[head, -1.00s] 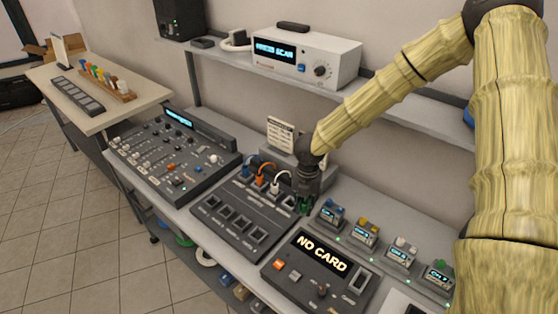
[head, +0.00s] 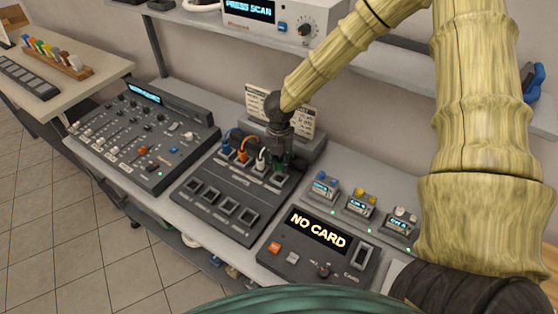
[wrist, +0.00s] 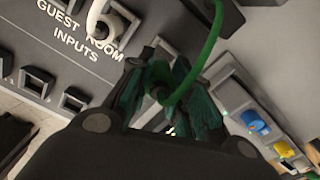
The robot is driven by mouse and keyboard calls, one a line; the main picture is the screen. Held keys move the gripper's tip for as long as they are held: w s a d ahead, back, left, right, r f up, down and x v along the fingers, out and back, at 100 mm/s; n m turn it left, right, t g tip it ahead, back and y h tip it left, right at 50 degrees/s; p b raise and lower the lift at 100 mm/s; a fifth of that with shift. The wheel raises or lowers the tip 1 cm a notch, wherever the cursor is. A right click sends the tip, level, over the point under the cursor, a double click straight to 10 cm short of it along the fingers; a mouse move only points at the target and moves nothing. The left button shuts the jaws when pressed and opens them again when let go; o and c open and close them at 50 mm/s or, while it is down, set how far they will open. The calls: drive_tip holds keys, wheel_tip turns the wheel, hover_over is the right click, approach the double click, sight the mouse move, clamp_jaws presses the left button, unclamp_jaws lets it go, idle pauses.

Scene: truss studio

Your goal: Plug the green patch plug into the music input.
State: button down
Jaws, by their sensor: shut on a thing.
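My gripper (head: 280,160) is shut on the green patch plug (head: 277,174) at the back right of the dark patch panel (head: 215,224), just right of the white plug. In the wrist view its teal fingers (wrist: 162,95) close around the plug, whose green cable (wrist: 212,45) loops up between them. The fingers mostly hide the plug, and I cannot tell whether its tip is clear of the socket beneath. Several square sockets (head: 212,200) line the panel's front. The wrist view reads "GUEST ROOM INPUTS" on the panel (wrist: 55,65). I cannot read which socket is the music input.
Blue (head: 227,146), orange (head: 243,150) and white (head: 261,159) plugs stand close left of my gripper. A "NO CARD" unit (head: 315,240) and small coloured-knob boxes (head: 360,205) lie right. A mixer (head: 145,140) is left; a shelf (head: 380,72) crosses above.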

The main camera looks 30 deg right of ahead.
sight(280, 170)
drive_tip(key=shift+s+f+b, duration=0.2)
drive_tip(key=shift+f+b, duration=0.35)
drive_tip(key=shift+f, duration=0.35)
drive_tip(key=shift+w+f+b, duration=0.15)
drive_tip(key=shift+f+b, duration=0.2)
drive_tip(key=shift+f, duration=0.15)
drive_tip(key=shift+r+p, duration=0.1)
drive_tip(key=shift+p, duration=0.2)
drive_tip(key=shift+f+b, duration=0.35)
drive_tip(key=shift+f, duration=0.35)
idle(0.8)
drive_tip(key=c, duration=1.6)
unclamp_jaws()
drive_tip(key=shift+o, duration=0.2)
drive_tip(key=shift+r, duration=0.1)
